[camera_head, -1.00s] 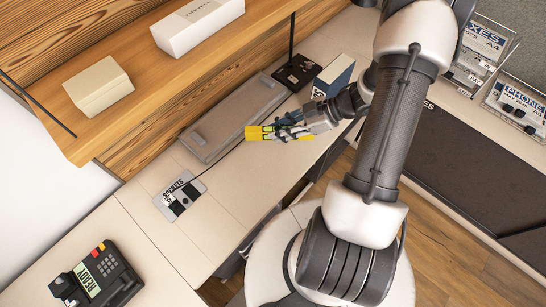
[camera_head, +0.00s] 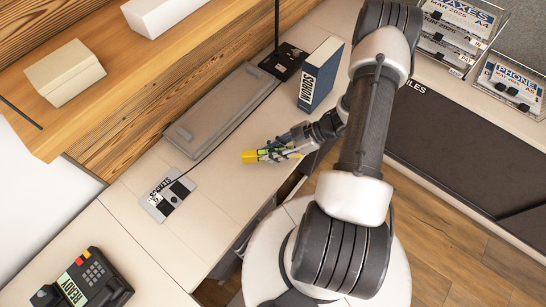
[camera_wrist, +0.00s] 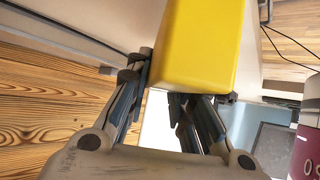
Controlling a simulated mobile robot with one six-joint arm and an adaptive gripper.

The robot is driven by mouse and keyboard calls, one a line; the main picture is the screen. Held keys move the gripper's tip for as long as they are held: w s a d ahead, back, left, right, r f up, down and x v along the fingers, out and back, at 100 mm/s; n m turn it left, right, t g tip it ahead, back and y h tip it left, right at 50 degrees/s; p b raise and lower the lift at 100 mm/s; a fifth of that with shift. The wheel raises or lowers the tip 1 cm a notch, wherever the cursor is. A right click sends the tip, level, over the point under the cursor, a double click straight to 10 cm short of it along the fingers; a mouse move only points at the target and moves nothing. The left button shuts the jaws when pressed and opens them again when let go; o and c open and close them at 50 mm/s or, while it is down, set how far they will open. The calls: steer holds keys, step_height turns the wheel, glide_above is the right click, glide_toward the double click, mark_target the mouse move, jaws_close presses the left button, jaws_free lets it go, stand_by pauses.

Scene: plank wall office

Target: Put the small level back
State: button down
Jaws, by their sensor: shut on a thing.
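The small level is a yellow block. My gripper (camera_head: 283,151) is shut on the small level (camera_head: 250,156), which sticks out to the left of the fingers in the head view. In the wrist view the yellow level (camera_wrist: 197,45) fills the top middle between my fingers (camera_wrist: 165,100). In the head view the level shows over the pale desk (camera_head: 215,190), near its front edge. I cannot tell the height of the level above the desk. The part of the level inside the fingers is hidden.
A grey flat board (camera_head: 222,108) lies along the back of the desk. A blue "WORDS" book (camera_head: 322,72) stands behind my gripper. A wooden shelf (camera_head: 110,85) overhangs the back.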

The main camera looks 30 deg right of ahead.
steer(key=shift+f+b, duration=0.45)
steer(key=shift+f, duration=1.25)
steer(key=shift+f, duration=0.2)
steer(key=c, duration=1.4)
jaws_free()
steer(key=shift+r, duration=0.15)
